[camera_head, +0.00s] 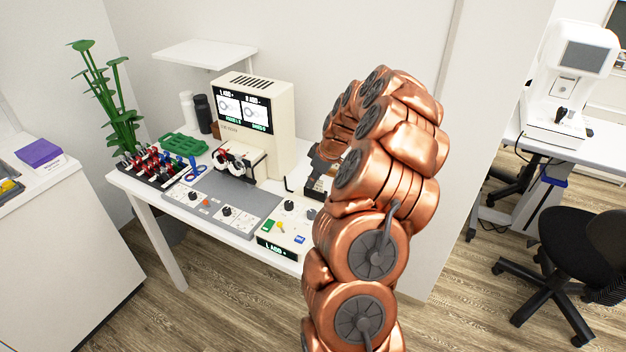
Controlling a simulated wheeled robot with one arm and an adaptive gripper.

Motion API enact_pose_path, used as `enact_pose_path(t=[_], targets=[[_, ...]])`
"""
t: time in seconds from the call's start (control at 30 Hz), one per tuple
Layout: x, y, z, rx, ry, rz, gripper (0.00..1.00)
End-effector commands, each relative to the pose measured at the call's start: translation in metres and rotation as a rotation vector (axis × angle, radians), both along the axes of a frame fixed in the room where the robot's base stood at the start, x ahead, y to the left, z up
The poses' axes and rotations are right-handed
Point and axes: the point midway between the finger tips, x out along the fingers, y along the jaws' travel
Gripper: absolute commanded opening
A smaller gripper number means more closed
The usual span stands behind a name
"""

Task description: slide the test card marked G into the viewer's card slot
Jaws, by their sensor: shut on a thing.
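The viewer (272,95) is a cream upright machine with a dark lit screen (243,109), standing at the back of the white table. A white unit with dark round eyepieces (238,160) sits at its front. I cannot make out its card slot. My gripper (316,186) is a dark shape beside my copper arm, to the right of the viewer and low over the table's right part. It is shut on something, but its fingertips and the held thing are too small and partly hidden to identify. I cannot make out a card marked G.
A grey panel with knobs (200,199) and a control box (268,241) fill the table's front. A rack of coloured handles (158,165), a green tray (182,145) and two bottles (204,113) stand left. A white shelf (200,52) overhangs behind. My arm hides the table's right end.

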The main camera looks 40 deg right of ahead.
Motion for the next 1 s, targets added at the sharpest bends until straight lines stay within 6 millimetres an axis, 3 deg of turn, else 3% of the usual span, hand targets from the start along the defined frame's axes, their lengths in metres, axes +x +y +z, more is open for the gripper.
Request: enact_pose_path(t=[0.17,0.2,0.5,0.83,1.0], targets=[[0.0,0.0,-0.005,0.0,0.0,0.0,0.0],[0.0,0.0,-0.005,0.0,0.0,0.0,0.07],[0.0,0.0,-0.005,0.0,0.0,0.0,0.36],[-0.001,0.0,-0.002,0.0,0.0,0.0,0.36],[-0.008,-0.003,0.016,-0.001,-0.001,-0.001,0.36]])
